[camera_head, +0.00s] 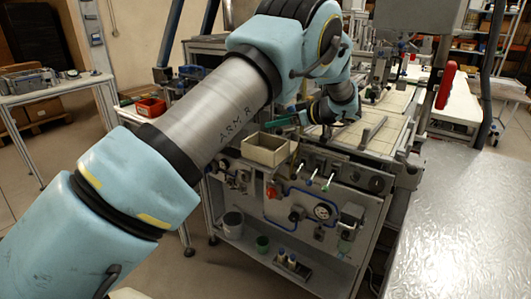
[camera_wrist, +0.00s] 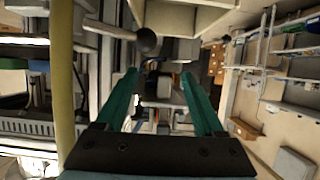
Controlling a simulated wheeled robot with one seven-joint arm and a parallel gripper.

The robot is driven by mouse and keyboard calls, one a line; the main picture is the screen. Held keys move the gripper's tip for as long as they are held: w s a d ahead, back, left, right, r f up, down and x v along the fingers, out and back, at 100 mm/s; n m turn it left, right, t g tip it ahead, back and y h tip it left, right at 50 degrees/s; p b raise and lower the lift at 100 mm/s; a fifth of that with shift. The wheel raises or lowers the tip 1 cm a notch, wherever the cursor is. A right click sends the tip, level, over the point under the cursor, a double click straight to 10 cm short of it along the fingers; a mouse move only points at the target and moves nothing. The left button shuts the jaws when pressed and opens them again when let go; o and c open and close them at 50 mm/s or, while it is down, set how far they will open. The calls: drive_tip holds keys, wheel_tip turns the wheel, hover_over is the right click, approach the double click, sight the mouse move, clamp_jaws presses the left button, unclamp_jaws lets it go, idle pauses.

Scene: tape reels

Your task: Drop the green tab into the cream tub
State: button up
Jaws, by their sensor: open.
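The cream tub (camera_head: 268,152) is an open rectangular box at the front left edge of the workbench, and it looks empty. My gripper (camera_head: 278,121) is just above and behind the tub, its teal fingers pointing left. In the wrist view my gripper (camera_wrist: 160,75) has its two fingers spread apart, with nothing held between them. A cream box wall (camera_wrist: 185,20), likely the tub, crosses the top of that view. I cannot make out the green tab with certainty in either view.
The bench front has levers, gauges and a red knob (camera_head: 272,191). A red bin (camera_head: 151,107) stands to the left. A shiny metal table (camera_head: 465,220) is at the right.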

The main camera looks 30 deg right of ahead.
drive_tip(key=b+v, duration=0.3)
drive_tip(key=v, duration=0.6)
drive_tip(key=shift+s+d, duration=0.2)
drive_tip(key=shift+s, duration=0.1)
drive_tip(key=shift+r, duration=0.1)
